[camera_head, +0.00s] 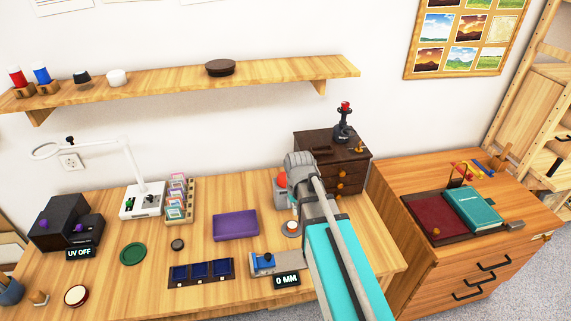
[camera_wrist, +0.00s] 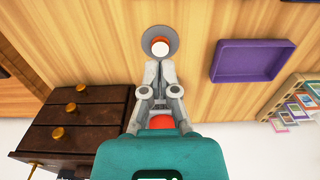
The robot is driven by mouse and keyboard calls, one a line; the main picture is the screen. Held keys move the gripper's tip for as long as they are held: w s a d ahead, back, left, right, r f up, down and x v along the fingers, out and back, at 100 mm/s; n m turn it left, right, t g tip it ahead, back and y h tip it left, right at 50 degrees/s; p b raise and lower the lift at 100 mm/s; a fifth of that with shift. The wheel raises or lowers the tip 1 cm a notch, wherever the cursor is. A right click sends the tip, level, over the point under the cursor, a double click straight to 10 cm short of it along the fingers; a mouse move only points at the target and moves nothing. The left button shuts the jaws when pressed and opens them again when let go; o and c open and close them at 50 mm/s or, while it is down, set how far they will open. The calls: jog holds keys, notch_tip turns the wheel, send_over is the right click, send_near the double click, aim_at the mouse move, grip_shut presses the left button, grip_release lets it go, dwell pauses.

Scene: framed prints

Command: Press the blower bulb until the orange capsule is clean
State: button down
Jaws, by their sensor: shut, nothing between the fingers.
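The blower bulb (camera_head: 282,181) is a red dome on a grey stand on the bench, just left of my arm. In the wrist view a red patch of the bulb (camera_wrist: 161,122) shows between my gripper's links, partly hidden by its teal body. The capsule (camera_wrist: 160,47) shows an orange rim and a pale, whitish face; it sits on a round grey dish (camera_wrist: 145,33), also seen in the head view (camera_head: 291,234). My gripper (camera_wrist: 160,70) is shut and empty, its tips close to the dish's edge. Contact with the bulb or dish cannot be told.
A purple tray (camera_head: 236,225) lies left of the dish. A dark wooden drawer chest (camera_head: 325,149) stands close behind my arm. A blue-topped gauge (camera_head: 264,261) with a "0 MM" display is in front. The bench between tray and dish is clear.

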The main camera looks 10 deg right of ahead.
notch_tip(320, 180, up, 12)
jog(key=r+p, duration=0.1)
jog(key=p, duration=1)
send_over(285, 180)
jog(key=w, duration=0.2)
jog(key=shift+w+d+f, duration=0.15)
jog(key=shift+d+f, duration=0.1)
jog(key=shift+d, duration=0.15)
jog(key=shift+f, duration=0.25)
notch_tip(285, 180, down, 14)
jog(key=b, duration=1.4)
jog(key=shift+r, duration=0.2)
jog(key=shift+f+b, duration=1.2)
jog(key=shift+b, duration=0.05)
jog(key=shift+r, duration=0.1)
